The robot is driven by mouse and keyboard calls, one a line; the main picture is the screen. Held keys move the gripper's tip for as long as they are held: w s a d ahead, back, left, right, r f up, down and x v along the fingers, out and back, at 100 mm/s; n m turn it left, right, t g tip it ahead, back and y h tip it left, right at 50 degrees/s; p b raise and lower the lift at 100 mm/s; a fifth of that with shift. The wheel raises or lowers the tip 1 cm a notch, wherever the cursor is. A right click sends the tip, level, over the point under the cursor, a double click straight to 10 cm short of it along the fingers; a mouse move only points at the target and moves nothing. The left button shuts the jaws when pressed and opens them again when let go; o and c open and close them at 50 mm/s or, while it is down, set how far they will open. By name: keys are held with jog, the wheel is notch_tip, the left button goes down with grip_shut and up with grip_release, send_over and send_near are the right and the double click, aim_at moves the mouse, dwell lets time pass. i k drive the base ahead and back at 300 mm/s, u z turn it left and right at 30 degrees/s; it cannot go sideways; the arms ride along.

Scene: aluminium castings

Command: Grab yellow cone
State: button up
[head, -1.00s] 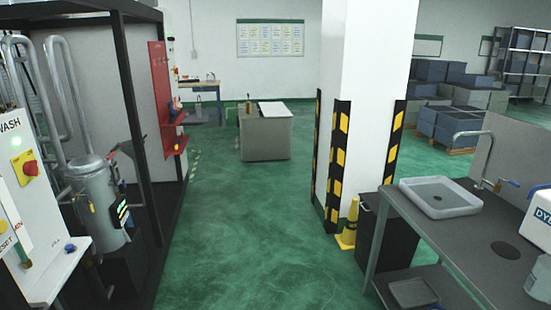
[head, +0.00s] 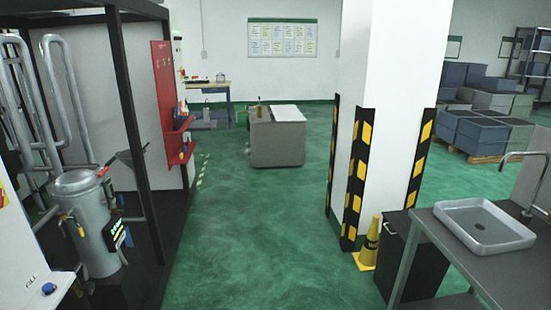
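The yellow cone (head: 368,246) stands upright on the green floor in the head view, right of centre. It is at the foot of the white pillar, beside the black-and-yellow corner guards. Dark lettering shows on its side. A dark bin stands just right of it and close to it. My gripper is not in view.
A white pillar (head: 385,70) rises behind the cone. A dark bin (head: 415,255) and a steel sink bench (head: 465,250) stand at the right. A black-framed machine bay (head: 125,100) lines the left. The green floor (head: 240,240) between is clear up to a grey cabinet (head: 278,142).

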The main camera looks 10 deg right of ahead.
aim_at(365, 260)
jog(key=u, duration=0.05)
jog(key=i, duration=3.25)
jog(key=z, duration=0.05)
